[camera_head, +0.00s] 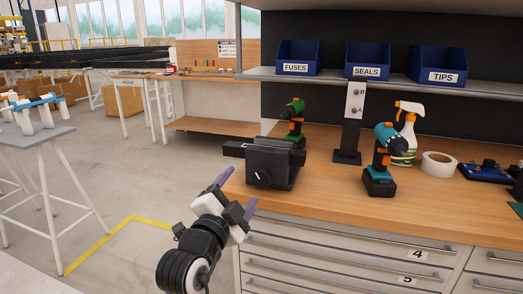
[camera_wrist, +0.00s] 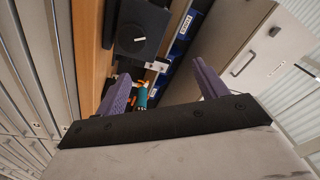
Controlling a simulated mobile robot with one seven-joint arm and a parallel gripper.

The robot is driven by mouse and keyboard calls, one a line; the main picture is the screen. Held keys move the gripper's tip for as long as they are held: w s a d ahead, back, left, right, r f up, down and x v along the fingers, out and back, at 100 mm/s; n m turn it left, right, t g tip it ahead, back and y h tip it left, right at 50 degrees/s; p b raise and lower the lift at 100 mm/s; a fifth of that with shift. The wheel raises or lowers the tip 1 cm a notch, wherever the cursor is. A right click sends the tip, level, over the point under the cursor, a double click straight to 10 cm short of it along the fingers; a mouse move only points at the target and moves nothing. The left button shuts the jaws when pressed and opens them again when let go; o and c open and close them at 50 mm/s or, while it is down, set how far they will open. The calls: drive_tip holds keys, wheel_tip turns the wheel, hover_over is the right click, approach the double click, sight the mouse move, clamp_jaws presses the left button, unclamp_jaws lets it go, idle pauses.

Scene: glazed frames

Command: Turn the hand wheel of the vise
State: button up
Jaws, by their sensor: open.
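A dark grey vise (camera_head: 276,158) stands at the left front corner of the wooden workbench (camera_head: 330,190). Its front face turns toward my gripper and carries a small round part with a light mark, which looks like the hand wheel (camera_head: 258,178). In the wrist view the vise (camera_wrist: 152,18) is at the top, with the round dark hand wheel (camera_wrist: 132,38) on its face. My gripper (camera_head: 237,193) is in front of and below the vise, off the bench's left edge. Its two purple fingers, also in the wrist view (camera_wrist: 162,88), are apart with nothing between them.
A green drill (camera_head: 293,120) stands behind the vise. A teal drill (camera_head: 381,165), a spray bottle (camera_head: 409,125) and a tape roll (camera_head: 438,163) stand to the right. A grey post (camera_head: 352,120) rises mid-bench.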

drive_tip(key=n+p, duration=0.2)
drive_tip(key=n, duration=0.2)
drive_tip(key=n+g+y+p, duration=0.1)
drive_tip(key=n+p, duration=0.5)
drive_tip(key=n, duration=0.2)
approach(260, 183)
drive_tip(key=p+x, duration=0.2)
drive_tip(key=x, duration=0.3)
drive_tip(key=p+x, duration=0.2)
drive_tip(key=x, duration=0.4)
drive_tip(key=shift+r, duration=0.25)
drive_tip(key=c, duration=0.9)
drive_tip(key=shift+c, duration=0.2)
drive_tip(key=shift+f+m+b, duration=0.2)
drive_tip(key=shift+m+b, duration=0.3)
drive_tip(key=shift+b, duration=0.45)
